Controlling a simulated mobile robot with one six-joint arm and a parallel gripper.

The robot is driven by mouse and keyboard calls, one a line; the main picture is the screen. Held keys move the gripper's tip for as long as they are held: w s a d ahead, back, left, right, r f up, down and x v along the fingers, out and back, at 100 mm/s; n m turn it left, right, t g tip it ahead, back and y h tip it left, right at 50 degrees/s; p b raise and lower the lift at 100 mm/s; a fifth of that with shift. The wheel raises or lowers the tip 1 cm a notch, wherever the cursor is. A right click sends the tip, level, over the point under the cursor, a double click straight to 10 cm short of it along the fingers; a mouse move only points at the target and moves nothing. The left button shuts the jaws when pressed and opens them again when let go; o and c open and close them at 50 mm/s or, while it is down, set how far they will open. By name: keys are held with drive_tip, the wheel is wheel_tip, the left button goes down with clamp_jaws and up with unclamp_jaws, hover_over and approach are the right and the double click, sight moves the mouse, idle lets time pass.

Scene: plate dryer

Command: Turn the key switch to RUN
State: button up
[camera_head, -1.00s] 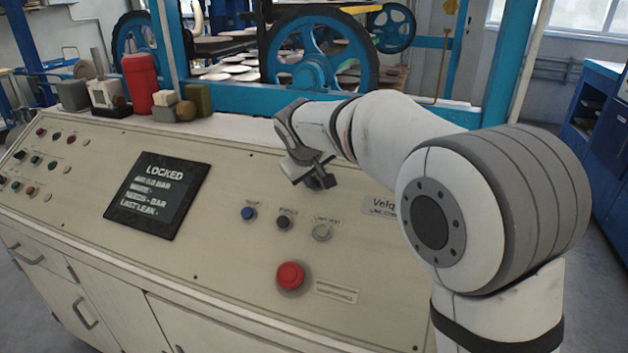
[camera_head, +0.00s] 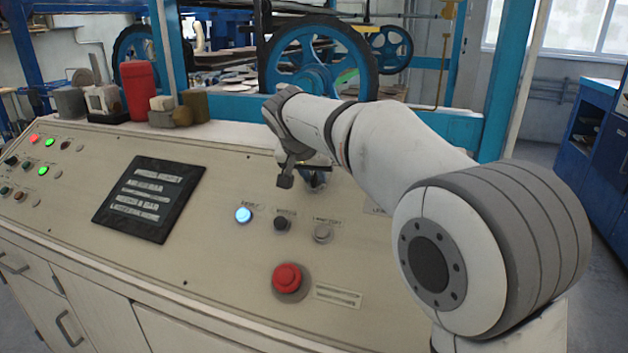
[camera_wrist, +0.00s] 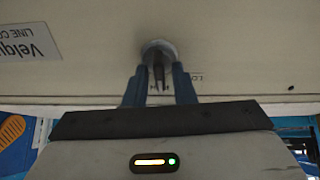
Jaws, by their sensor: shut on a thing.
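The key switch (camera_wrist: 157,50) shows in the wrist view as a round grey collar on the beige panel, with a dark narrow key between my fingers. My gripper (camera_wrist: 160,82) has its two blue fingers closed around that key. In the head view my gripper (camera_head: 316,180) is at the upper middle of the panel, and its fingers and the switch are partly hidden by the wrist. The lettering beside the switch is mostly covered, so I cannot read the key's position from it.
The sloped control panel (camera_head: 215,262) carries a dark display (camera_head: 148,199), a lit blue button (camera_head: 243,215), a dark knob (camera_head: 281,224), a grey knob (camera_head: 323,233) and a red mushroom button (camera_head: 287,278). Indicator lamps glow at the left. A red canister (camera_head: 139,91) and small items stand behind.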

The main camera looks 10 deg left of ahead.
drive_tip(key=shift+m, duration=0.6)
drive_tip(key=o, duration=0.7)
drive_tip(key=shift+c, duration=0.2)
drive_tip(key=v, duration=0.7)
drive_tip(key=shift+s+r, duration=0.25)
drive_tip(key=shift+r, duration=0.05)
